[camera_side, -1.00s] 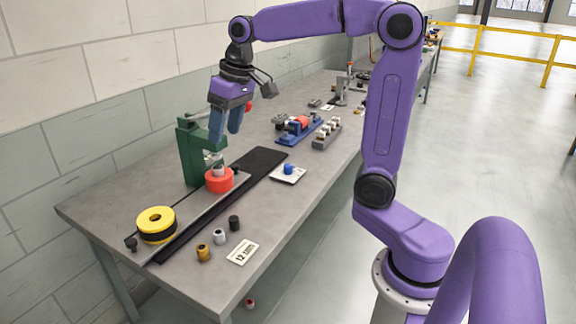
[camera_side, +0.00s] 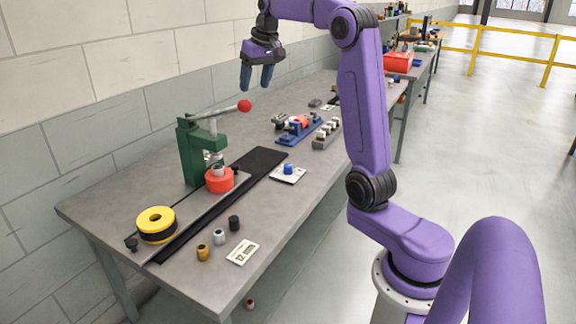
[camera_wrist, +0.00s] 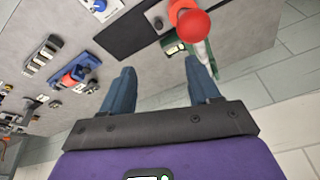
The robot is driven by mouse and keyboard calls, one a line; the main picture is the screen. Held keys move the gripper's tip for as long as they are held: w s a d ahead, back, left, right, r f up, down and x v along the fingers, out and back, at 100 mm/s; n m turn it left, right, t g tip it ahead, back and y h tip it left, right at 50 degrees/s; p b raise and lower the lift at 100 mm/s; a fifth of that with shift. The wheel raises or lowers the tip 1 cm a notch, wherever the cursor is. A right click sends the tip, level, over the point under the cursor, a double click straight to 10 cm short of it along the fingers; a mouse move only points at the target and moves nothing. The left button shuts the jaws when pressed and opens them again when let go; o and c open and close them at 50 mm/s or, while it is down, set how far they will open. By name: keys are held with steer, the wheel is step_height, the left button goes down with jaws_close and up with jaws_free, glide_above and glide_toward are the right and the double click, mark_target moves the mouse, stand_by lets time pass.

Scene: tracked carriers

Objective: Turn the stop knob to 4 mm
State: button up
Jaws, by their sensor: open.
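A blue knob (camera_side: 288,169) sits on a white plate (camera_side: 276,178) on the table, right of the black strip; it appears to be the stop knob. Its setting is too small to read. In the wrist view the blue knob (camera_wrist: 98,5) is cut by the top edge. My gripper (camera_side: 257,86) is open and empty, raised above the table near the wall, behind and well above the knob. In the wrist view the gap between its fingers (camera_wrist: 158,68) holds nothing.
A blue fixture (camera_side: 298,130), a grey block rack (camera_side: 327,134), a yellow reel (camera_side: 156,220) and a "12 mm" card (camera_side: 242,252) lie around.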

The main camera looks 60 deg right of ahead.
steer(key=d+f+n+g, duration=0.2)
steer(key=d+f+n, duration=0.1)
steer(key=d+f, duration=0.55)
steer(key=n+g, duration=0.2)
steer(key=n, duration=0.1)
glide_above(288, 165)
step_height(288, 165, down, 8)
steer(key=shift+y, duration=0.3)
step_height(288, 165, down, 17)
steer(key=shift+a, duration=0.1)
steer(key=shift+c, duration=0.2)
steer(key=c, duration=1)
